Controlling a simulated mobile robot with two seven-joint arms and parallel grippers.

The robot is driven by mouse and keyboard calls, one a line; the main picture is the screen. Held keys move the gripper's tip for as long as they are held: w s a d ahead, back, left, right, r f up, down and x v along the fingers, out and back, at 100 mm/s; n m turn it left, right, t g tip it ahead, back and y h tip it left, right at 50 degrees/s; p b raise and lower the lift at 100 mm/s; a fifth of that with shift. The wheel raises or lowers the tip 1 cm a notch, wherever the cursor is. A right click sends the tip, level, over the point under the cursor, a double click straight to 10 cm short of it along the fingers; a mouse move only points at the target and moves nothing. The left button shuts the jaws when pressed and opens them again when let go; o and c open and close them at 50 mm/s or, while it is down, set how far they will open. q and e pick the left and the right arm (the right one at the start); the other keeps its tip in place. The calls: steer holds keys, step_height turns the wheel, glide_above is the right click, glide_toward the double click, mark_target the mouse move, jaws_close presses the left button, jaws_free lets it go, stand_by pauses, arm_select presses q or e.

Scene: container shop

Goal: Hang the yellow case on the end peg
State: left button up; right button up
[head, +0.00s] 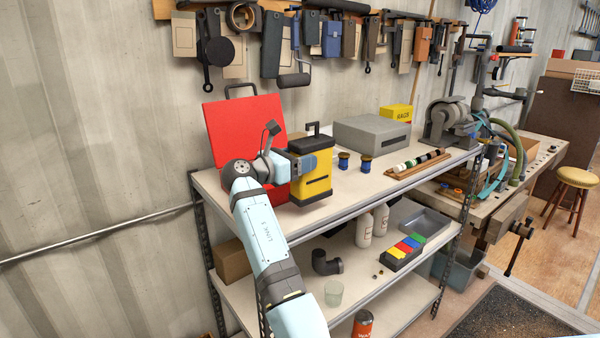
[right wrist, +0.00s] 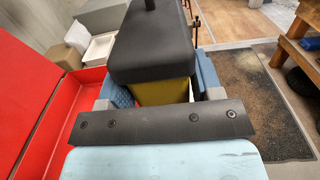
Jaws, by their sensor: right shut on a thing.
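The yellow case (head: 318,186), with a black lid, black base and top handle, is upright at the left part of the top shelf. I cannot tell whether its base touches the shelf. My right gripper (head: 303,163) is shut on its upper body from the left side. In the right wrist view, the black lid (right wrist: 152,48) rises above the blue fingers (right wrist: 163,90), which press both sides of the yellow body. The peg rail (head: 400,10) runs along the wall above with many hanging tools; I cannot make out a free end peg. My left gripper is out of view.
An open red case (head: 245,125) stands close behind and left of the yellow case. Blue-banded spools (head: 343,161), a grey box (head: 372,134) and a rack of small rolls (head: 417,163) sit right on the shelf (head: 345,205). A bench grinder (head: 448,122) stands beyond.

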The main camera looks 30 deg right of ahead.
steer(key=shift+f, duration=1.95)
steer(key=shift+p, duration=0.3)
steer(key=o, duration=1.2)
steer(key=shift+f, duration=0.15)
steer(key=s+a+b, duration=0.1)
steer(key=a+b, duration=0.1)
steer(key=a, duration=1)
